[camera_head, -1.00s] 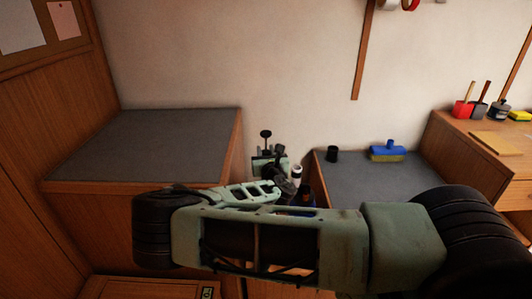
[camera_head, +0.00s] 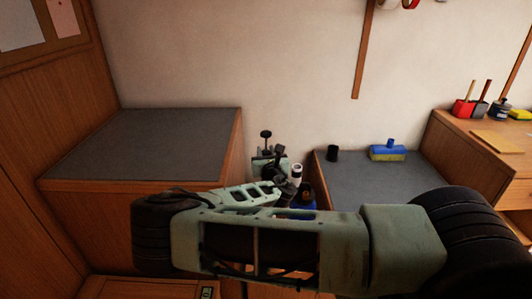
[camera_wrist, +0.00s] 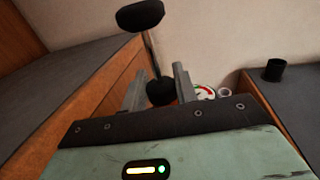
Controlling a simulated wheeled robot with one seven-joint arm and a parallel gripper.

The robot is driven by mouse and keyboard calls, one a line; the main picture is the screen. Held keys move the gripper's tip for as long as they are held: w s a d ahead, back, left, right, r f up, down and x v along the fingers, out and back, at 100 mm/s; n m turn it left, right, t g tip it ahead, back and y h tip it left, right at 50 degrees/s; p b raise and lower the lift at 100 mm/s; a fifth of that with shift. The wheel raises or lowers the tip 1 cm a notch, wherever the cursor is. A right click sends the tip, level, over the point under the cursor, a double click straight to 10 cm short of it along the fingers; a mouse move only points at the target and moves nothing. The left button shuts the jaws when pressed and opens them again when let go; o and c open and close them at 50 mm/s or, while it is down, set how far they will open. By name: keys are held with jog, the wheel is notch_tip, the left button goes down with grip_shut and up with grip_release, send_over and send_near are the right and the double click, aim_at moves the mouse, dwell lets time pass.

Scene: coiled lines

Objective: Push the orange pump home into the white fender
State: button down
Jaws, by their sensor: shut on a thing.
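My gripper (camera_wrist: 160,82) is shut on a thin dark rod with a black handle (camera_wrist: 140,15) on top and a black knob (camera_wrist: 160,92) at its lower end. This may be the pump, but no orange shows on it. In the head view my gripper (camera_head: 269,160) is small beyond my arm, with the black handle (camera_head: 266,134) standing above it. No white fender can be made out for certain. A white upright cylinder (camera_head: 296,172) stands just right of the gripper, partly hidden by my arm.
A grey-topped bench (camera_head: 150,140) lies left and another grey top (camera_head: 365,180) right, with a gap between. On the right one are a black cup (camera_head: 332,155) and a blue brush (camera_head: 388,151). A round white, red and green thing (camera_wrist: 205,92) lies in the gap.

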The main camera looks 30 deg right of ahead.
jog(key=shift+f+b, duration=1)
jog(key=shift+f, duration=0.05)
dwell(0.4)
jog(key=c, duration=1)
grip_release()
jog(key=b+v, duration=0.2)
jog(key=v, duration=1.5)
jog(key=shift+s+a+b, duration=0.1)
jog(key=shift+s+b, duration=0.1)
jog(key=shift+b, duration=0.1)
